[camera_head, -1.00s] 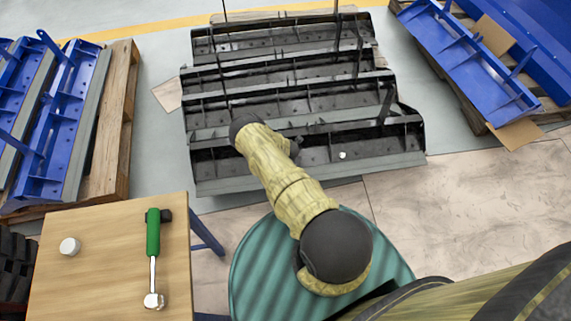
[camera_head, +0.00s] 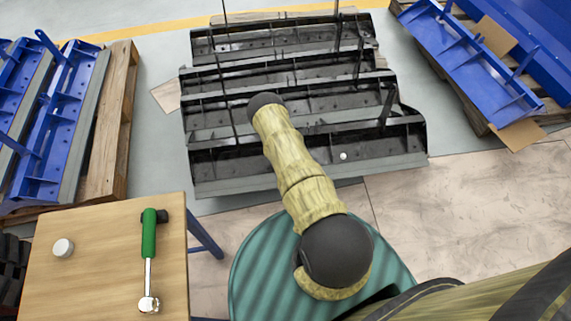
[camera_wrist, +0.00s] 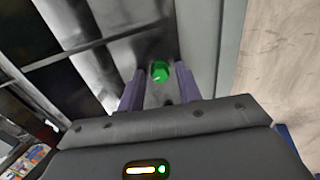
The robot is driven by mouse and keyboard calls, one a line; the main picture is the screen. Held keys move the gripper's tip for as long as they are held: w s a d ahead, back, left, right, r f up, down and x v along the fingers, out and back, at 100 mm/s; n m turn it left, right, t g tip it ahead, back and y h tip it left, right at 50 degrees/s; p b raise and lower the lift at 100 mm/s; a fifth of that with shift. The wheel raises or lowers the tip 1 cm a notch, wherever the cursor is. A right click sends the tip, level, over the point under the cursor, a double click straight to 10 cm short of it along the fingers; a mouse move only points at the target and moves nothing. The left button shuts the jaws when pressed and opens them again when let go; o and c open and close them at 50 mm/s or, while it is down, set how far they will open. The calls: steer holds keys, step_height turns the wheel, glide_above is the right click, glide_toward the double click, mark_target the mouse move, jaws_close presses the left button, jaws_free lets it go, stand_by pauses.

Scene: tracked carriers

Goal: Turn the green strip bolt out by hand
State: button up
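The green strip bolt (camera_wrist: 160,71) shows as a small bright green head on a dark grey metal part in the wrist view. My gripper (camera_wrist: 158,78) has its two purple fingers spread, one to each side of the green bolt, with a gap left and right of it. How far the fingertips are from the bolt in depth I cannot tell. In the head view my arm reaches over the front black carrier (camera_head: 392,140), and it hides my gripper and the green bolt.
A small white round piece (camera_head: 343,156) sits on the front carrier. A wooden table (camera_head: 100,250) at the lower left holds a green-handled ratchet (camera_head: 149,240) and a white cap (camera_head: 63,248). Blue carriers (camera_head: 55,130) lie on pallets at left and right.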

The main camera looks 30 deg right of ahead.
jaws_close()
steer(key=n, duration=0.3)
steer(key=shift+a, duration=0.15)
steer(key=n, duration=0.4)
steer(key=shift+s+r+n+p, duration=0.1)
steer(key=shift+n+p, duration=0.2)
steer(key=shift+p, duration=0.05)
steer(key=shift+n, duration=1.2)
